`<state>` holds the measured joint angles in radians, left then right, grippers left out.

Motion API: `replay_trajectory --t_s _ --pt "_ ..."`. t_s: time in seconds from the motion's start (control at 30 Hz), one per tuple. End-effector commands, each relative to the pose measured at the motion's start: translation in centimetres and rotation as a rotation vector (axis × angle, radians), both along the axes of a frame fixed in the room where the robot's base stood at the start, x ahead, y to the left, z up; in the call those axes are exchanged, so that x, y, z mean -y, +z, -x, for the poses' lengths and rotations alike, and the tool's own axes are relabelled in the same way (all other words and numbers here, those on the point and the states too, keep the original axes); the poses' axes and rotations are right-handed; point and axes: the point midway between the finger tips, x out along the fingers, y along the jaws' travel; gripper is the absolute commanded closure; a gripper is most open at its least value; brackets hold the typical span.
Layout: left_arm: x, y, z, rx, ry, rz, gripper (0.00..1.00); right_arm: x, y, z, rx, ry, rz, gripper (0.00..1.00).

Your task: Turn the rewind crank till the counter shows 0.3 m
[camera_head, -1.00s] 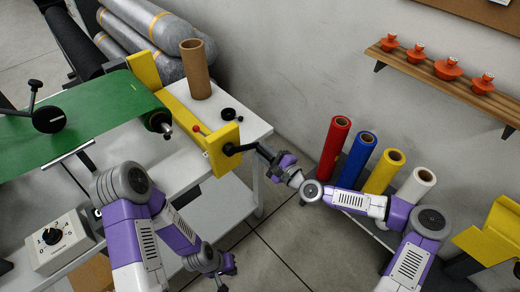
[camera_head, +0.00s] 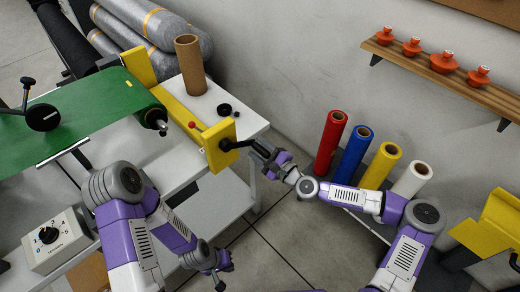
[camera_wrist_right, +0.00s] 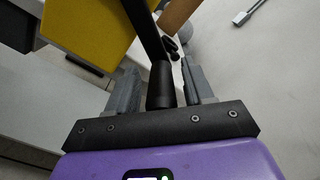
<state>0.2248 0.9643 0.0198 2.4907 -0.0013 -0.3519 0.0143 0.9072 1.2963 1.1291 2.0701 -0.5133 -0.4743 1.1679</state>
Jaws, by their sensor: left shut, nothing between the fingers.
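The black crank (camera_head: 238,145) sticks out from the yellow end plate (camera_head: 219,157) at the table's right end. My right gripper (camera_head: 266,152) is at the crank's outer end. In the right wrist view, the black handle (camera_wrist_right: 160,88) stands between its two fingers (camera_wrist_right: 160,92), with a narrow gap visible on each side, so the gripper is open around the handle. My left gripper (camera_head: 219,272) is shut and empty, low in front of the table. I see no readable counter figure in either view.
A cardboard tube (camera_head: 190,65) and a small black disc (camera_head: 224,110) stand by the yellow bar. A grey box with a black dial (camera_head: 48,235) is at lower left. Red, blue, yellow and white rolls (camera_head: 331,143) stand to the right, below a wooden shelf (camera_head: 440,80).

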Motion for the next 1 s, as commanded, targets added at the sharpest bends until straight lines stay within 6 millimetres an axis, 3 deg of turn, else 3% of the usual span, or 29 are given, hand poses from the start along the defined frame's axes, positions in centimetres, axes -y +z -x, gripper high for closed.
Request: replay_trajectory --t_s 0.27,0.7,1.0 --pt "0.0 0.2 0.0 0.000 0.000 0.000 1.00 0.7 0.1 0.6 -0.001 -0.003 -0.001 0.48" --pt "0.0 1.4 0.0 0.000 0.000 0.000 1.00 4.6 0.1 5.2 -0.001 -0.001 -0.001 0.48" --pt "0.0 1.4 0.0 0.000 0.000 0.000 1.00 4.9 0.0 5.7 0.000 0.000 0.000 0.48"
